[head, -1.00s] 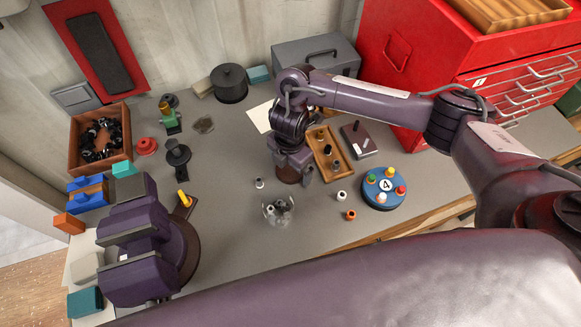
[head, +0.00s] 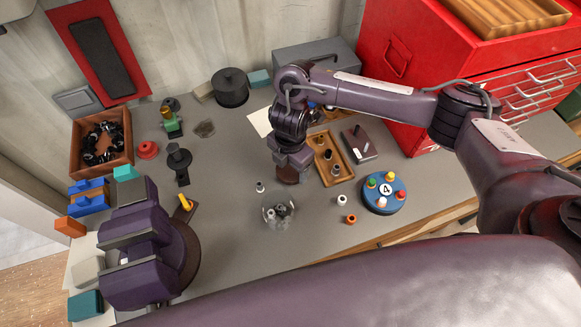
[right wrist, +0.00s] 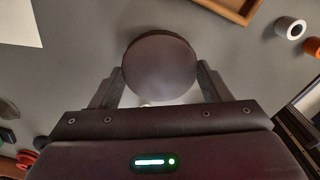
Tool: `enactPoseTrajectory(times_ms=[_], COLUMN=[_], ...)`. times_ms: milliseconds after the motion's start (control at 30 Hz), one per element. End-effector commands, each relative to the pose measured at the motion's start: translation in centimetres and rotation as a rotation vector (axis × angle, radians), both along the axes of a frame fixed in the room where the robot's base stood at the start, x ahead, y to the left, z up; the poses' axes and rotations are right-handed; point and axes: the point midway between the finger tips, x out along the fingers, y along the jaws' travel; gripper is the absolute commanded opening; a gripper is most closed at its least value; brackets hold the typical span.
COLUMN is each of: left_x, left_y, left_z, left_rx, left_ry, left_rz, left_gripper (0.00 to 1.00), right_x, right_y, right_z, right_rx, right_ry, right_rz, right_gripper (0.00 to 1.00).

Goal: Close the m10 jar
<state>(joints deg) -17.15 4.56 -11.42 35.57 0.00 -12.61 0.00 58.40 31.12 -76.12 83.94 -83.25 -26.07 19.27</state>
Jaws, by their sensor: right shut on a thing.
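The clear glass jar (head: 269,217) stands open on the grey bench in the head view. Dark and grey small pieces lie inside it. My right gripper (head: 290,164) is behind the jar and apart from it. It is shut on a dark brown round lid (head: 290,175), which shows below the fingers. In the right wrist view the lid (right wrist: 161,66) is a dark disc between the two fingers (right wrist: 160,78). I cannot tell whether the lid touches the bench. No label on the jar is readable. My left gripper is not in view.
A wooden tray (head: 345,170) and a blue round stand marked 4 (head: 385,187) are right of the gripper. Small white (head: 342,200) and orange (head: 351,218) pieces stand right of the jar. A purple vise (head: 145,250) stands left. Bench around the jar is mostly clear.

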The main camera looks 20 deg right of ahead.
Motion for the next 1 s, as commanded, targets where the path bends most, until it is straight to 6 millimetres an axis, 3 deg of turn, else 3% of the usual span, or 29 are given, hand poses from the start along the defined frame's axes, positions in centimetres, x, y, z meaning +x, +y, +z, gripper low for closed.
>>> enactPoseTrajectory(times_ms=[167, 600, 800, 1000], left_x=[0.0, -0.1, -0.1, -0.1], left_y=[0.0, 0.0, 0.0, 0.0], left_z=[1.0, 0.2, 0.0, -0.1], left_rx=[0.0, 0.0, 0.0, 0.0], left_ry=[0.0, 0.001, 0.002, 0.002], left_rz=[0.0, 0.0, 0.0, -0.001], left_gripper=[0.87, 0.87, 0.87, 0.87], right_x=[0.3, 0.2, 0.1, 0.0], right_y=[-0.2, -0.1, 0.0, 0.0], right_z=[4.7, 14.4, 16.9, 17.8], right_rx=[-0.005, -0.002, 0.0, -0.001], right_ry=[-0.01, -0.007, -0.004, 0.0], right_rz=[0.003, 0.001, 0.0, -0.001], right_gripper=[0.49, 0.49, 0.49, 0.49])
